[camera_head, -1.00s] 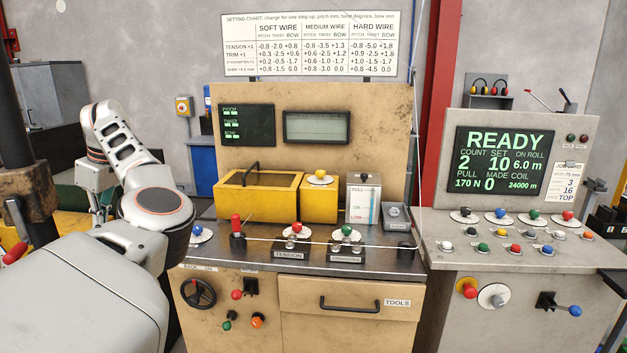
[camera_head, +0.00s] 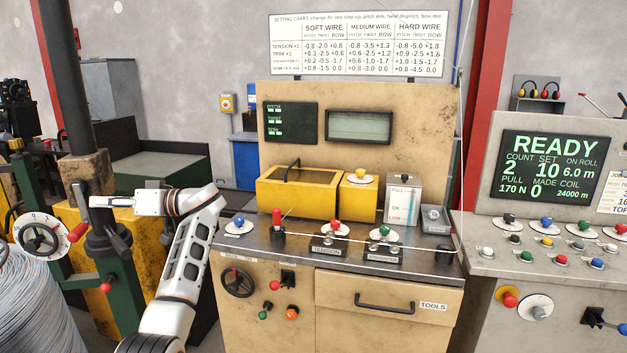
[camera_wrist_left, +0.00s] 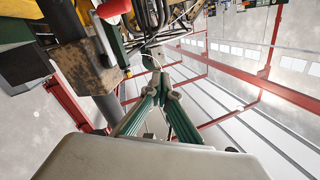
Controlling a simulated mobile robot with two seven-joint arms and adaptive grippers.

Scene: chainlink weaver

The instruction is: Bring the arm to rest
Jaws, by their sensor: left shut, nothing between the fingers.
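My left arm (camera_head: 187,265) rises from the bottom left of the head view and bends at the top. Its gripper (camera_head: 103,201) points left, in front of the dark post (camera_head: 78,95) and its brown block. In the left wrist view the green fingers (camera_wrist_left: 161,90) come together at their tips, with nothing between them. The gripper is shut and empty. I cannot tell how far it is from the post. My right gripper is not in view.
A handwheel (camera_head: 42,233) with a red knob and a wire coil (camera_head: 45,310) stand at the far left. The tan bench (camera_head: 265,285) with knobs and yellow boxes stands right of my arm. The grey console (camera_head: 480,232) reads READY.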

